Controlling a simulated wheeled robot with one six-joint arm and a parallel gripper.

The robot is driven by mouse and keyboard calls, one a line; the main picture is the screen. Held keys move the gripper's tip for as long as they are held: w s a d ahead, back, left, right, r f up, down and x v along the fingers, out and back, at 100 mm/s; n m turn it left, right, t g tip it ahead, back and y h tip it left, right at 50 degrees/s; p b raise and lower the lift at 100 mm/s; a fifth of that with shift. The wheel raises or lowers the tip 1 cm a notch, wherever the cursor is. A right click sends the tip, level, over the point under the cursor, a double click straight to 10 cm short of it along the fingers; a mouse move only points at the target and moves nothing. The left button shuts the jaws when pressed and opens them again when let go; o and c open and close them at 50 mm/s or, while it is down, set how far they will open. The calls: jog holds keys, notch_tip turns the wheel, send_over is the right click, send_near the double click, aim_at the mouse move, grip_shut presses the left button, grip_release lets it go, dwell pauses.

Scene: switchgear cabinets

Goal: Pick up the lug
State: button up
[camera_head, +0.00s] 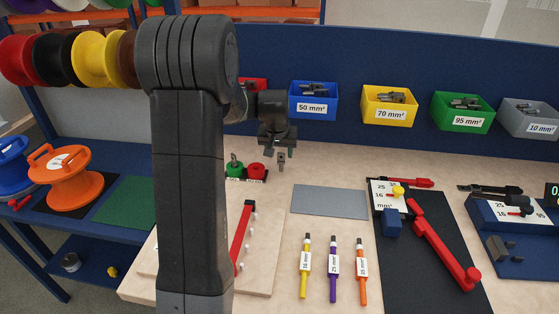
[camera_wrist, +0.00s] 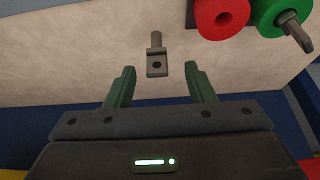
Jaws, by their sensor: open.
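The lug (camera_wrist: 157,58) is a small grey metal piece with a flat, holed tongue and a round barrel. In the wrist view its tongue is toward my gripper (camera_wrist: 159,72) and its barrel points away. My gripper is open, with one green finger to each side of the lug in the picture and a gap on both sides. In the head view the lug (camera_head: 281,160) shows just below my gripper (camera_head: 280,152), over the bench. I cannot tell how far the fingertips are from it in depth.
A green piece (camera_head: 235,170) and a red piece (camera_head: 257,170) stand close by on the left. A grey mat (camera_head: 330,202) lies to the right on the bench. Labelled bins, including a blue one (camera_head: 312,107), line the blue back panel.

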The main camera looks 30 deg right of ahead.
aim_at(281, 156)
jog(key=shift+p+x, duration=0.75)
jog(key=shift+x, duration=2.4)
jog(key=shift+s+d, duration=0.15)
jog(key=c, duration=1.1)
